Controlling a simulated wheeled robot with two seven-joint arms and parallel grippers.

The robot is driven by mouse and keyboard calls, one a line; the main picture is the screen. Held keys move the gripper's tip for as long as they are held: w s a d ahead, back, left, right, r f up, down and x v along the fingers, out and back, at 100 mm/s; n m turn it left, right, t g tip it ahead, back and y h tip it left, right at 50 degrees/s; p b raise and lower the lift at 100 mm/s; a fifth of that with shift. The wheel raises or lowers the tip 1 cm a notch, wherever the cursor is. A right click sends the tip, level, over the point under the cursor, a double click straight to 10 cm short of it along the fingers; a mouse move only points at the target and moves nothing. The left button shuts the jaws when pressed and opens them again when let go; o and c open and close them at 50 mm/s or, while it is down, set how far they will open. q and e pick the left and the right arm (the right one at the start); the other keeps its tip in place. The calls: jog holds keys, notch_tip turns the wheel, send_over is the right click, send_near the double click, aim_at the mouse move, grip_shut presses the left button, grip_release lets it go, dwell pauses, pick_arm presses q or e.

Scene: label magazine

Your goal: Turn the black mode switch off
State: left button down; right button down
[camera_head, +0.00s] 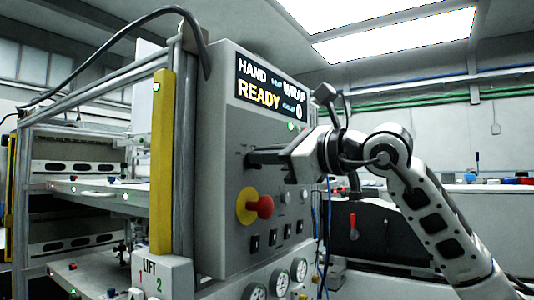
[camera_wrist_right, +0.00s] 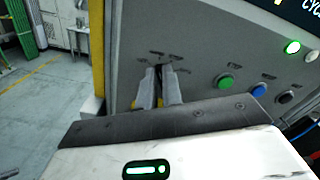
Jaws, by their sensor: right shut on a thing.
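The grey control panel (camera_head: 222,165) fills the middle of the head view. My right gripper (camera_head: 252,158) reaches its face from the right, with its fingers at the upper left part. In the right wrist view, my right gripper (camera_wrist_right: 160,88) has its two grey fingers on both sides of the small black mode switch (camera_wrist_right: 159,69) and is shut on it. Small labels sit around the switch, too small to read. The fingers hide the switch in the head view, and which position it points to is unclear. My left gripper is in neither view.
A red emergency knob on a yellow base (camera_head: 262,206) sticks out below my gripper. A green button (camera_wrist_right: 225,82), a blue button (camera_wrist_right: 259,90) and a black one (camera_wrist_right: 286,97) sit right of the switch. The display (camera_head: 270,90) above reads "HAND" and "READY". A yellow post (camera_head: 162,160) stands left.

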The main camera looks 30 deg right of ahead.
jog(key=shift+n+p, duration=0.3)
jog(key=shift+n, duration=0.9)
jog(key=shift+a+n, duration=0.1)
jog(key=shift+n, duration=0.7)
jog(key=n, duration=0.2)
jog(key=shift+f+n+p, duration=0.2)
jog(key=shift+n+p, duration=0.1)
jog(key=shift+p, duration=0.1)
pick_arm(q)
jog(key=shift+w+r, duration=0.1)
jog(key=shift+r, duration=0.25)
pick_arm(e)
jog(key=shift+a+n, duration=0.1)
jog(key=shift+n, duration=0.4)
jog(key=c, duration=1.6)
grip_release()
jog(key=shift+s, duration=0.1)
jog(key=shift+o, duration=0.2)
